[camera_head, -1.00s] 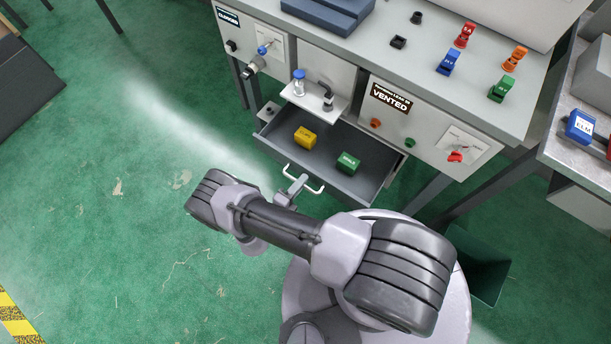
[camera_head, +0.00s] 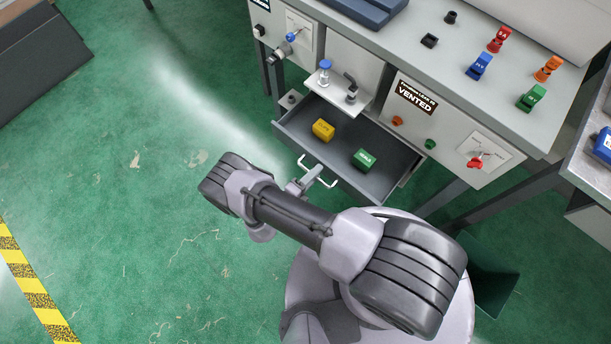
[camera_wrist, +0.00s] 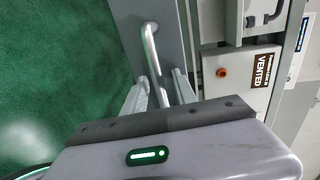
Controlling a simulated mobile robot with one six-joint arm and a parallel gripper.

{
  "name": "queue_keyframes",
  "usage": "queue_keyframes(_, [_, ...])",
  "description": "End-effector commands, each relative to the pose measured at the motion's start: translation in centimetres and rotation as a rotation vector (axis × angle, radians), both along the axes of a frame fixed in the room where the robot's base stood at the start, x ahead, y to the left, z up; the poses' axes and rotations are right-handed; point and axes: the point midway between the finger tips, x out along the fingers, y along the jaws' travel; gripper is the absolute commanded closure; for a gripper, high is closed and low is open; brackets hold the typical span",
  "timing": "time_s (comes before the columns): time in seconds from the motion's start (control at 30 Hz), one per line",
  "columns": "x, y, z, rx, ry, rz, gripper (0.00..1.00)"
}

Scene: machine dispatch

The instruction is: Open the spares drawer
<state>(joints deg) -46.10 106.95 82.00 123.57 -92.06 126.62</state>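The spares drawer (camera_head: 284,135) stands pulled out below the bench in the head view, showing its dark inside. A yellow block (camera_head: 323,129) and a green block (camera_head: 364,160) lie in it. Its pale bar handle (camera_head: 328,186) is on the front face. My gripper (camera_head: 312,176) is at the handle. In the wrist view the handle (camera_wrist: 150,45) runs down between the two fingers of my gripper (camera_wrist: 161,82). The fingers look apart, with a gap beside the bar. The wrist housing hides the handle's near end.
The bench front carries a VENTED sign (camera_head: 415,97), knobs and a small shelf (camera_head: 338,95) above the drawer. Coloured blocks stand on the bench top. A dark green bin (camera_head: 490,275) is at lower right. The green floor (camera_head: 130,200) at left is clear.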

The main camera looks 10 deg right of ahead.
Motion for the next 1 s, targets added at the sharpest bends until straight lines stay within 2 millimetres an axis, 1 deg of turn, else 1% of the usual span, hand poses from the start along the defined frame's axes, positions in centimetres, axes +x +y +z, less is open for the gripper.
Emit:
queue_keyframes(0.13, [-0.2, 0.4, 0.1, 0.0, 0.0, 0.002, 0.67])
queue_keyframes(0.27, [-1.4, 2.1, 0.7, 0.001, 0.0, 0.005, 0.67])
queue_keyframes(0.37, [-3.1, 4.3, 1.3, 0.002, -0.001, 0.008, 0.67])
queue_keyframes(0.5, [-6.0, 7.9, 2.2, 0.002, -0.001, 0.008, 0.67])
queue_keyframes(0.6, [-7.8, 10.2, 2.8, 0.002, -0.001, 0.007, 0.67])
queue_keyframes(0.7, [-9.2, 11.9, 3.2, 0.003, 0.0, 0.004, 0.67])
queue_keyframes(0.83, [-10.2, 13.2, 3.5, 0.002, 0.0, 0.002, 0.67])
queue_keyframes(1.0, [-10.5, 13.5, 3.6, 0.0, 0.0, -0.001, 0.67])
